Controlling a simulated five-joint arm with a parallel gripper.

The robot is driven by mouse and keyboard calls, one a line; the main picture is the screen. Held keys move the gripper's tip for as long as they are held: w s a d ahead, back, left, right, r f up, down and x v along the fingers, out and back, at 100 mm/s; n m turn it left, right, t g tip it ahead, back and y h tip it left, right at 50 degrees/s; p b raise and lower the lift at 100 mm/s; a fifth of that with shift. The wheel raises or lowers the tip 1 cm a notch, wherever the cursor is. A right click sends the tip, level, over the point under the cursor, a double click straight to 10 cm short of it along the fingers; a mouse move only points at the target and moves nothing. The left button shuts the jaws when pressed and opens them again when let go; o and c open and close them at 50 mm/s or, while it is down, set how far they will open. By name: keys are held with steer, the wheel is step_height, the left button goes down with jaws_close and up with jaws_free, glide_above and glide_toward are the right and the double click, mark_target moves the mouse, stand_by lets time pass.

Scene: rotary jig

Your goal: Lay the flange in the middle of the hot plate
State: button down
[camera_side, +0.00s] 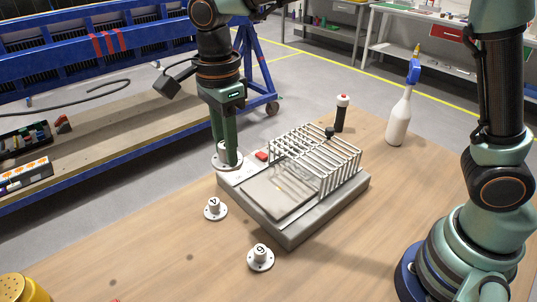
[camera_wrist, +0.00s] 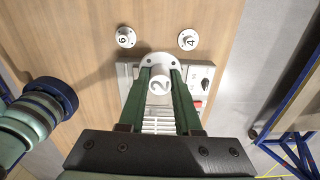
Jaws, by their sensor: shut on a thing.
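My gripper (camera_side: 228,158) points down and is shut on a white round flange (camera_side: 222,167) marked 2, gripped by its hub. The flange (camera_wrist: 158,86) shows between the green fingers (camera_wrist: 160,80) in the wrist view. In the side view it appears at the left corner of the hot plate (camera_side: 272,198), away from the plate's middle; its exact height is unclear. The hot plate is a grey slab with a flat top, and it is partly hidden by the fingers in the wrist view.
A white wire guard (camera_side: 318,158) stands over the plate's far right part. A red switch (camera_side: 262,156) is on its back left edge. Flanges marked 4 (camera_side: 214,208) and 6 (camera_side: 261,257) stand on the table in front. A spray bottle (camera_side: 399,115) and black-and-white cylinder (camera_side: 341,112) stand behind.

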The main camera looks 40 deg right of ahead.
step_height(320, 180, up, 5)
glide_above(279, 188)
steer(key=shift+n, duration=0.3)
step_height(279, 188, down, 15)
steer(key=shift+s+r, duration=0.1)
steer(key=shift+f, duration=2.35)
steer(key=shift+f, duration=0.15)
steer(key=c, duration=0.6)
jaws_free()
